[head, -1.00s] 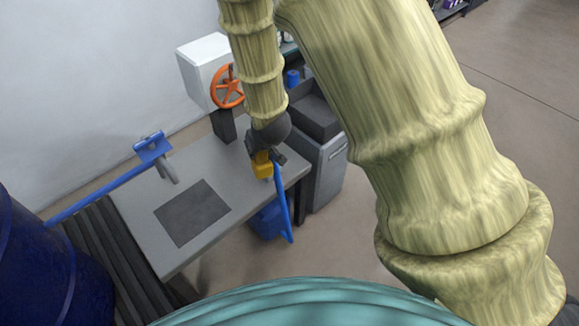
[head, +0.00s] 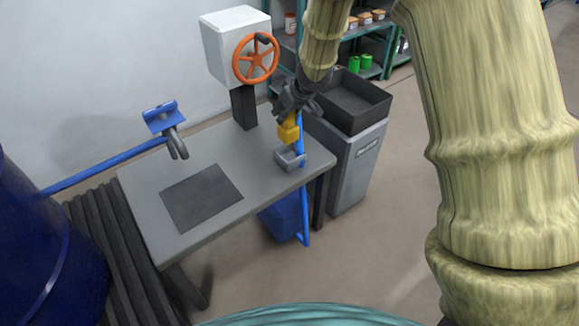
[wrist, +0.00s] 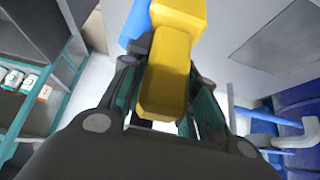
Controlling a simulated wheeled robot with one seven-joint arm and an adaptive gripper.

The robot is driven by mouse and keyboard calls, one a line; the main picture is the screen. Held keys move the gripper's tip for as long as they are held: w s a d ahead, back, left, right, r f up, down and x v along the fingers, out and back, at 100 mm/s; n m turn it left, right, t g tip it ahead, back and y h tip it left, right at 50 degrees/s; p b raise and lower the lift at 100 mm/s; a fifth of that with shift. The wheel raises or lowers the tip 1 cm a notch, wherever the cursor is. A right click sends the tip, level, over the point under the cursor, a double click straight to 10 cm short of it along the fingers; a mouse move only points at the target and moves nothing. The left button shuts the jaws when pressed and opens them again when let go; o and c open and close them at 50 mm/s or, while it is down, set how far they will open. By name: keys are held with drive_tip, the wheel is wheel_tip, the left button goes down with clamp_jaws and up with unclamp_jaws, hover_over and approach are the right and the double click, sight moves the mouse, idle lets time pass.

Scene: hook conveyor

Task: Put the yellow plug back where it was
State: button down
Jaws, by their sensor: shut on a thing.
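The yellow plug (head: 289,132) is held at the end of my gripper (head: 294,108), over the right end of the grey table. In the wrist view the yellow plug (wrist: 172,60) lies between the two fingers of my gripper (wrist: 168,95), which are shut on it. Just below the plug in the head view is a small grey open-topped holder (head: 290,160) at the table's right edge. The plug's lower end looks above or at the holder; I cannot tell whether they touch.
A blue upright pipe (head: 304,205) runs close behind the plug. A white box with an orange handwheel (head: 256,58) stands at the table's back. A blue bracket with a grey hook (head: 175,140) is at left. A grey bin (head: 352,165) stands right.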

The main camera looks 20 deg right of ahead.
sight(293, 128)
drive_tip(key=shift+w+d+f+b, duration=0.1)
drive_tip(key=shift+d+f+b, duration=0.05)
drive_tip(key=shift+f+b, duration=0.35)
wheel_tip(293, 128, down, 9)
drive_tip(key=b, duration=0.4)
drive_tip(key=shift+f, duration=0.1)
drive_tip(key=c, duration=1.1)
unclamp_jaws()
drive_tip(key=p+v, duration=0.3)
drive_tip(key=v, duration=0.9)
